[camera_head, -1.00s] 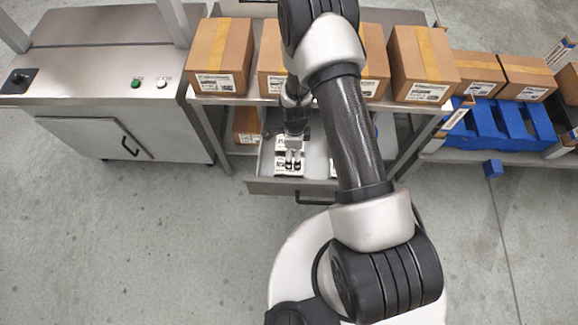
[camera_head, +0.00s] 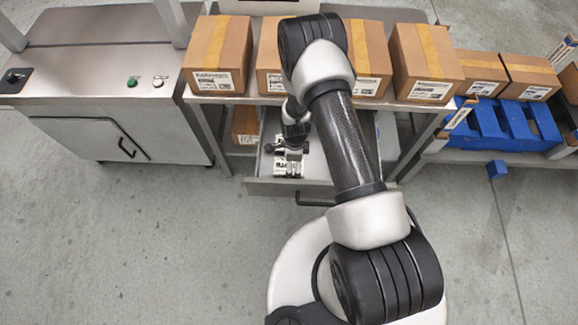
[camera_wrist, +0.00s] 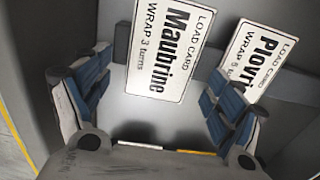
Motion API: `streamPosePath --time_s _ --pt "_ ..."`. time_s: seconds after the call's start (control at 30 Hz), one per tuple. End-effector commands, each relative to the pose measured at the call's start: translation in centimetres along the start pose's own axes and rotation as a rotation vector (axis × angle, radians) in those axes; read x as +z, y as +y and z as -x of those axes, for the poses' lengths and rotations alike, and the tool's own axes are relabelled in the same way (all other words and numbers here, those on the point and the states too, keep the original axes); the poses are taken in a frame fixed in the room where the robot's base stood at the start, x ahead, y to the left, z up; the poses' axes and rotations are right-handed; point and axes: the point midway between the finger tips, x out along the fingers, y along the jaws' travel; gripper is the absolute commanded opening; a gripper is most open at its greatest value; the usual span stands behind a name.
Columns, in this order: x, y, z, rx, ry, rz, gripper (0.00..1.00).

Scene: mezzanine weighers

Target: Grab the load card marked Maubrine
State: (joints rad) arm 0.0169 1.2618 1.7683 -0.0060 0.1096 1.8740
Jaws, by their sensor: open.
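The load card marked Maubrine (camera_wrist: 168,48) is a white card with black print, seen in the upper middle of the wrist view. It lies in an open grey drawer (camera_head: 262,188). My gripper (camera_wrist: 158,105) is open, and its blue-padded fingers stand apart to the left and right, with the card beyond and between them. Nothing is visibly held. A second card marked with a name beginning "Plovr" (camera_wrist: 262,55) lies to the right, partly hidden by the right finger. In the head view my gripper (camera_head: 288,170) is down in the drawer and hides much of the cards.
Cardboard boxes (camera_head: 426,62) stand in a row on the metal table above the drawer. The drawer has a dark handle (camera_head: 314,199) at its front.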

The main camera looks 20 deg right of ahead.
Motion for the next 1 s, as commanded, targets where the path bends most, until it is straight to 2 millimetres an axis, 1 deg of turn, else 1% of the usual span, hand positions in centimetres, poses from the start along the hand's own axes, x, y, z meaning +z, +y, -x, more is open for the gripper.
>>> streamPosePath --time_s 0.9,1.0 --pt "-0.01 0.04 -0.46 0.001 0.0 0.0 0.86" --pt "-0.01 0.04 -0.46 0.001 0.0 0.0 0.79"
